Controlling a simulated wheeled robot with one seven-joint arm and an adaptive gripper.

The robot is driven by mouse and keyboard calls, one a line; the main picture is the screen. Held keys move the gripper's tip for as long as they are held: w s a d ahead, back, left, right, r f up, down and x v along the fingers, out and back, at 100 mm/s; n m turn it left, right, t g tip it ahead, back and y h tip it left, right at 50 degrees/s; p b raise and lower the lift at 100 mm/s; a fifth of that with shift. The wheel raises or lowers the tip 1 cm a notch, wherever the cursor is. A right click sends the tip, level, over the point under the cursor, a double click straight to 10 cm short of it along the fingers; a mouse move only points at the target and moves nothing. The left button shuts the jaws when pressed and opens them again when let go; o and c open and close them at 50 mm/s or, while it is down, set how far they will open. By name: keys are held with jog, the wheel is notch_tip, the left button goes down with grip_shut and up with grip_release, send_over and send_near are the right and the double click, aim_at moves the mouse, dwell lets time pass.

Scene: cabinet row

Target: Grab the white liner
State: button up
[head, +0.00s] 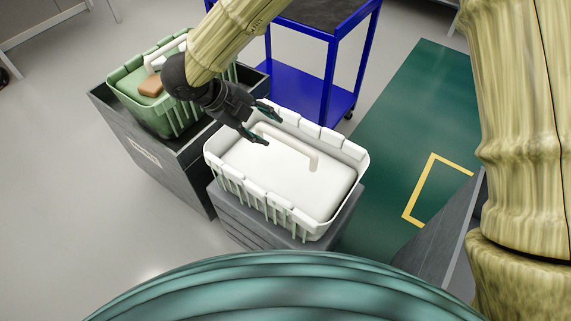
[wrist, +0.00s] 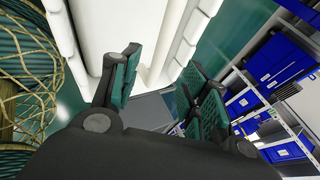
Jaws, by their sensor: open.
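The white liner (head: 290,180) sits inside a white slatted basket (head: 225,180) on a grey stand.
A green basket (head: 180,115) with a brown block (head: 150,86) and a white handle stands in a dark grey box (head: 165,165) at left. A blue cart (head: 312,85) stands behind. A green mat (head: 400,120) with a yellow outline lies at right.

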aim_at(283, 138)
jog(key=x, duration=0.4)
jog(key=shift+w+a, duration=0.15)
jog(key=shift+a, duration=0.05)
jog(key=shift+d+f+b, duration=0.35)
jog(key=shift+d+f, duration=0.1)
jog(key=shift+f, duration=0.05)
jog(key=shift+b+x, duration=0.35)
jog(key=shift+x, duration=1.9)
jog(key=shift+r, duration=0.1)
grip_shut()
